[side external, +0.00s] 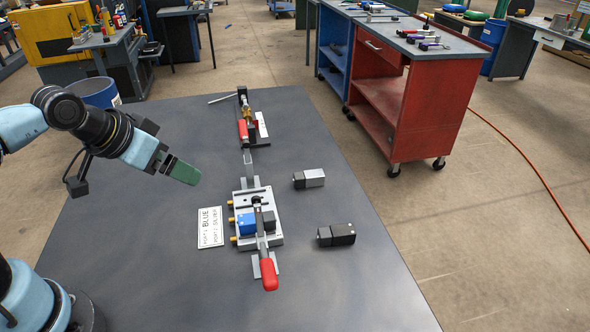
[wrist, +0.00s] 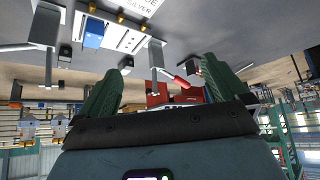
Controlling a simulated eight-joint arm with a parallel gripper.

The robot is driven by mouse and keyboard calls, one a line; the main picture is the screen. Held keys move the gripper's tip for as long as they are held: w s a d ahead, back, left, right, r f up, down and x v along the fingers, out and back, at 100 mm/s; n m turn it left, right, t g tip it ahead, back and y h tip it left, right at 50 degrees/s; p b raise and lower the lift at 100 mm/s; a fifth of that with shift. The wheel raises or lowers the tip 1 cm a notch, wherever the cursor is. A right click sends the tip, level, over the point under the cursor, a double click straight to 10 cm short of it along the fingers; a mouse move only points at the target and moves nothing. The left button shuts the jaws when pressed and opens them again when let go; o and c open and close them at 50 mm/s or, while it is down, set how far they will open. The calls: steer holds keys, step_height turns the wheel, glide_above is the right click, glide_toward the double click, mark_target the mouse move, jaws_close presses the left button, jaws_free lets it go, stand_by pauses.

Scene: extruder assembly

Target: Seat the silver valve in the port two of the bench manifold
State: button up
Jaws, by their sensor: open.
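The silver valve (side external: 314,177), a silver block with a black end, lies on the table to the right of the bench manifold. The manifold (side external: 273,239) is a pale block with brass fittings on its left side; it also shows in the wrist view (wrist: 125,42). A blue valve (side external: 247,224) sits on it with a dark block beside it, under a clamp arm. I cannot tell which spot is port two. My gripper (side external: 188,174) is open and empty, above the table to the left of the manifold; its green fingers are spread apart in the wrist view (wrist: 160,75).
A black valve (side external: 337,235) lies nearer the front. A red-handled clamp (side external: 268,273) stands at the manifold's front. A second red-handled fixture (side external: 243,130) stands behind. A card (side external: 211,227) reads blue for port 1, silver for port 2. The table's right side is mostly clear.

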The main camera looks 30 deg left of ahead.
stand_by(0.5)
steer(key=w+d+r+m+g, duration=0.2)
steer(key=w+r+m, duration=0.4)
steer(key=w+m, duration=0.15)
steer(key=m+g, duration=0.5)
steer(key=m, duration=1.5)
glide_above(309, 174)
step_height(309, 174, down, 8)
steer(key=f, duration=0.1)
step_height(309, 174, down, 11)
steer(key=shift+r, duration=0.15)
steer(key=shift+c, duration=0.4)
